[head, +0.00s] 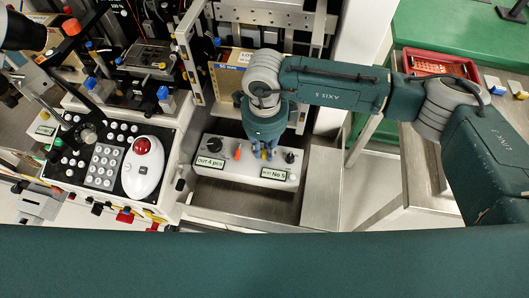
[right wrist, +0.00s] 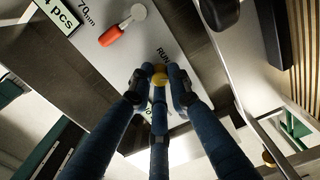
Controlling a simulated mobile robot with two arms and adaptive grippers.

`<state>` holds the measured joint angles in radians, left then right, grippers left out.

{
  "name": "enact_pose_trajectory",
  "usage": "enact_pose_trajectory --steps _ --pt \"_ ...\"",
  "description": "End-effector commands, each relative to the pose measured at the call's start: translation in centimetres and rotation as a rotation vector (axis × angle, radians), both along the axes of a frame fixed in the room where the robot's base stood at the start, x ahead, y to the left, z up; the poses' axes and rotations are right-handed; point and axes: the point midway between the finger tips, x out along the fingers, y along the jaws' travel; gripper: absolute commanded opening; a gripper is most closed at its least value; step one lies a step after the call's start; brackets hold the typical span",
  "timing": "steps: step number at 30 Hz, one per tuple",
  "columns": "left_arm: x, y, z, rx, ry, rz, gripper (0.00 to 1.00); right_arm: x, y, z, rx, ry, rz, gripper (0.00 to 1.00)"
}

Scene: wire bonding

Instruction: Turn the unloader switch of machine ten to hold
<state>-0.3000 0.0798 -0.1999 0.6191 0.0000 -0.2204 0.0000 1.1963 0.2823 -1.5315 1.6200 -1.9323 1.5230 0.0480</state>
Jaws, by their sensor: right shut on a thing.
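The unloader panel (head: 225,172) is a light grey box below the machine in the head view, with labels reading "OUT 4 pcs" and "No 5". My right gripper (head: 264,152) reaches down onto it from above. In the right wrist view its three blue fingers (right wrist: 160,88) are shut around a small yellow knob (right wrist: 159,78). The word "RUN" (right wrist: 162,54) is printed beside the knob; other lettering is mostly hidden by the fingers. I cannot tell which way the knob points. My left gripper is not in view.
An orange-red lever (head: 238,152) stands left of the gripper and a black knob (head: 290,156) to its right. A white console (head: 100,165) with buttons and a red-topped device (head: 143,165) lies left. A red tray (head: 443,66) sits on the right-hand table.

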Motion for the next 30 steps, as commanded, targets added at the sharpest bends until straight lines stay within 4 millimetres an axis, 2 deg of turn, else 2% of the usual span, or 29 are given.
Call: enact_pose_trajectory --steps 3,10,30 --pt "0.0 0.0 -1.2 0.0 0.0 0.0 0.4 0.4 0.0 0.0 0.001 -0.009 -0.085 0.0" --pt "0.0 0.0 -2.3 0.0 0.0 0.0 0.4 0.3 0.0 0.1 0.0 -0.009 -0.204 0.0" --pt "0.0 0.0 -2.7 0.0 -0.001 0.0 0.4 0.3 -0.1 0.3 0.0 -0.008 -0.272 0.0"
